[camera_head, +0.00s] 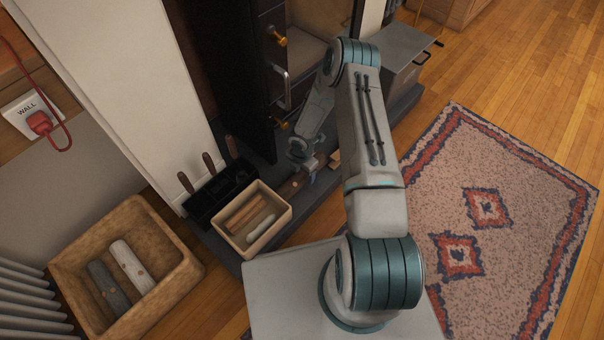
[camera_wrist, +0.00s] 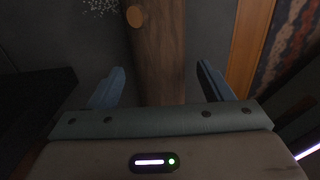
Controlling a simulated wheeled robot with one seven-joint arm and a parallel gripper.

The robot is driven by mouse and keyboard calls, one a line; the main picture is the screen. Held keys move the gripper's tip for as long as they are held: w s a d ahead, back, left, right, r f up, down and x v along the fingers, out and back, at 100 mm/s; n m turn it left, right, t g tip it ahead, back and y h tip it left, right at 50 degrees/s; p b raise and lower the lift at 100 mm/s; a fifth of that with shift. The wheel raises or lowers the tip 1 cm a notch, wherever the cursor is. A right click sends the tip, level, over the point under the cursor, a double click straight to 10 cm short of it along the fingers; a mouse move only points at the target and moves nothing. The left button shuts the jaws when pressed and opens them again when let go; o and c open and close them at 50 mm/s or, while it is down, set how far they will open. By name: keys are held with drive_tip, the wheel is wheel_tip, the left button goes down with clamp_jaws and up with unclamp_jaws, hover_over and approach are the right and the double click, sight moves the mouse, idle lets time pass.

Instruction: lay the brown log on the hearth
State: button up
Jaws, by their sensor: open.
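The brown log (camera_head: 290,187) lies on the dark grey hearth slab (camera_head: 312,204), beside the cream box. In the wrist view the brown log (camera_wrist: 160,50) runs up the picture between my fingers, with a pale round knot on its left edge. My gripper (camera_head: 306,170) is low over the log in the head view and partly hides it. In the wrist view my gripper (camera_wrist: 160,78) is open, with one finger on each side of the log and visible gaps. I cannot tell whether the log's underside touches the slab all along.
A cream box (camera_head: 256,246) holds brown sticks and a pale piece. A black rack (camera_head: 218,196) with wooden-handled tools stands behind it. A wooden bin (camera_head: 180,290) holds a dark and a white log. A black stove (camera_head: 238,70) stands behind my gripper. A patterned rug (camera_head: 500,170) lies right.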

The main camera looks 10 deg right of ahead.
sight(302, 173)
wheel_tip(302, 173, up, 9)
drive_tip(key=p, duration=0.2)
drive_tip(key=shift+r+p, duration=0.15)
drive_tip(key=shift+p, duration=0.25)
